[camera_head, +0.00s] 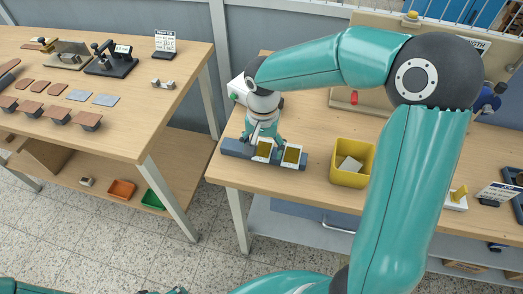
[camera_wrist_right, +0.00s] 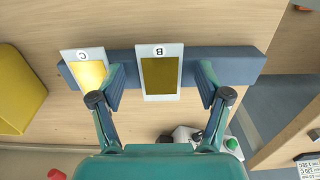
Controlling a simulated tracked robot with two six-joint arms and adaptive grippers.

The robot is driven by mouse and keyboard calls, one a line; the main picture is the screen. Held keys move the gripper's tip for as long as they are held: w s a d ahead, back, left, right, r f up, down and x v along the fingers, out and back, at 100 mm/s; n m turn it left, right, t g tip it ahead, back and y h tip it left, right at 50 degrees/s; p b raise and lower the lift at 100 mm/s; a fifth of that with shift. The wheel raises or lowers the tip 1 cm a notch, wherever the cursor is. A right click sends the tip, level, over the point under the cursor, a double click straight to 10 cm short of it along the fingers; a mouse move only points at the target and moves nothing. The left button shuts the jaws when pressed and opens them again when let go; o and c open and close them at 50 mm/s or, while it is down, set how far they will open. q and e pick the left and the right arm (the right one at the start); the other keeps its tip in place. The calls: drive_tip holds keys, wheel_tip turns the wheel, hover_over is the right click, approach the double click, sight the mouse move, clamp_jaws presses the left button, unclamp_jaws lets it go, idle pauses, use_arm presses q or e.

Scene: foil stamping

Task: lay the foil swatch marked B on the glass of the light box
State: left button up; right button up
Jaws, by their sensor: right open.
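The foil swatch marked B (camera_wrist_right: 161,75) is a white-edged card with a dark gold face on a blue-grey bar (camera_wrist_right: 225,68). In the head view swatch B (camera_head: 263,150) is the left card on the bar. My right gripper (camera_wrist_right: 164,88) is open, one finger on each side of swatch B, with gaps showing. It also shows above the bar in the head view (camera_head: 263,136). Swatch C (camera_wrist_right: 88,73) stands beside, bright gold. Behind my right wrist a white item with a green spot (camera_head: 237,90) is mostly hidden; I cannot tell whether it is the light box. Only a sliver of my left arm shows at the bottom edge.
A yellow bin (camera_head: 338,177) with pale pieces stands right of the bar. A label stand (camera_head: 497,192) is at the far right. The left table (camera_head: 130,125) holds leather-like pieces, grey squares and a small press. A floor gap separates the two tables.

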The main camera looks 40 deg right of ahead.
drive_tip(key=shift+c, duration=0.2)
drive_tip(key=c, duration=0.5)
drive_tip(key=shift+s+f, duration=0.1)
drive_tip(key=c, duration=0.3)
drive_tip(key=shift+a, duration=0.1)
